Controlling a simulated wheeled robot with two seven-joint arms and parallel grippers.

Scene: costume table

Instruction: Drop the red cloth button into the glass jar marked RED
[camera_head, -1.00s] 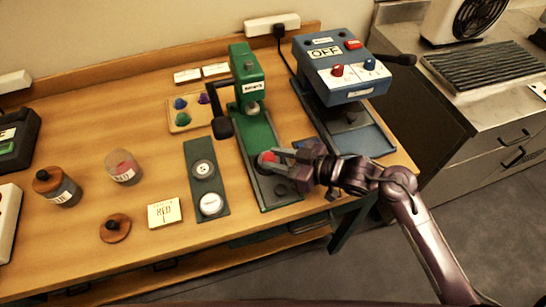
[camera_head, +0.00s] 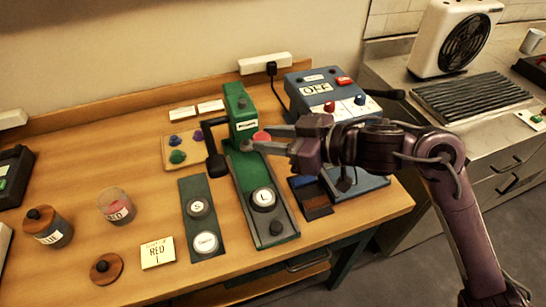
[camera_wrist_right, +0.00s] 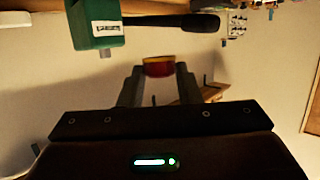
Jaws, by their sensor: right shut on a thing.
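My right gripper (camera_head: 262,140) is shut on the red cloth button (camera_head: 261,136) and holds it up in the air in front of the green press. In the right wrist view the button (camera_wrist_right: 159,67) sits between the two fingertips. The glass jar marked RED (camera_head: 116,207) stands open on the table to the left, with some red inside. A wooden lid with a dark knob (camera_head: 106,268) lies in front of it. My left gripper is not in view.
The green press (camera_head: 241,115) has a base with a round L die (camera_head: 263,198). A green plate with S and another round die (camera_head: 202,217) lies left of it. A blue machine marked OFF (camera_head: 330,95) stands right. A lidded jar (camera_head: 48,229) and a RED card (camera_head: 158,253) are nearby.

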